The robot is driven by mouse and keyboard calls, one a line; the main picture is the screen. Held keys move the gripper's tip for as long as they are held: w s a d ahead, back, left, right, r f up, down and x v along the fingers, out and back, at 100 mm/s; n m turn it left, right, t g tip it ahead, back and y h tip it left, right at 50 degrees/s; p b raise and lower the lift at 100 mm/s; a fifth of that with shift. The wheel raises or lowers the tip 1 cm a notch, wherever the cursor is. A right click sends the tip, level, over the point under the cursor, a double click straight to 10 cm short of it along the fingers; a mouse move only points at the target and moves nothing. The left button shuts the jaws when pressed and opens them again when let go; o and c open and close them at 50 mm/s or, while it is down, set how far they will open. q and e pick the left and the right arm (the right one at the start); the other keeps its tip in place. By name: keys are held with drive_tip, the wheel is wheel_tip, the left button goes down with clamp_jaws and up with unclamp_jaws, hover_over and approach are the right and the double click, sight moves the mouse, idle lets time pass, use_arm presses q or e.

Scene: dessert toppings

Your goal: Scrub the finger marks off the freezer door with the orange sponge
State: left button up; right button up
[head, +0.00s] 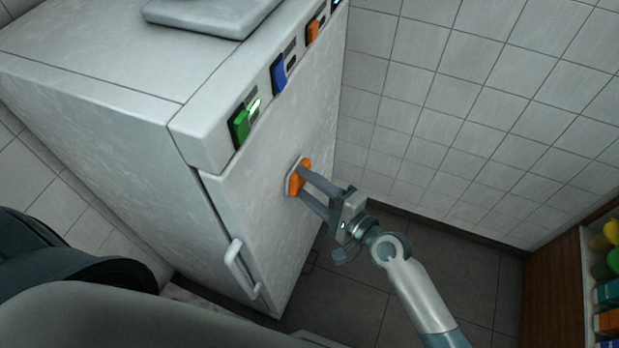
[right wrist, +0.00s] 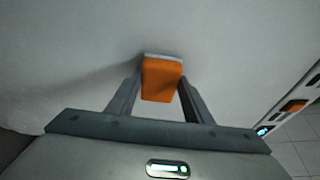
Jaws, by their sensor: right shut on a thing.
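The white freezer (head: 100,95) stands at the left of the head view, its door (head: 262,205) facing right with a handle (head: 238,268) low on its near edge. The orange sponge (head: 295,178) has a pale layer on the door side. My right gripper (head: 303,185) is shut on the sponge and holds it against or very close to the door; I cannot tell if it presses. In the right wrist view the sponge (right wrist: 162,80) sits between the fingertips in front of the door surface (right wrist: 75,60). I cannot make out distinct finger marks. My left gripper is not in view.
Green (head: 240,127), blue (head: 279,74) and orange (head: 313,32) switches line the freezer's top front edge. A tiled wall (head: 470,110) stands behind. A wooden shelf (head: 560,275) with coloured items is at the far right. Dark floor (head: 345,290) lies between.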

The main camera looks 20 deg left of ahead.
idle(0.3)
drive_tip(key=d+b, duration=0.1)
drive_tip(key=d, duration=0.5)
idle(0.4)
drive_tip(key=shift+s, duration=0.1)
drive_tip(key=d+b, duration=0.1)
drive_tip(key=d, duration=0.2)
idle(0.5)
idle(0.5)
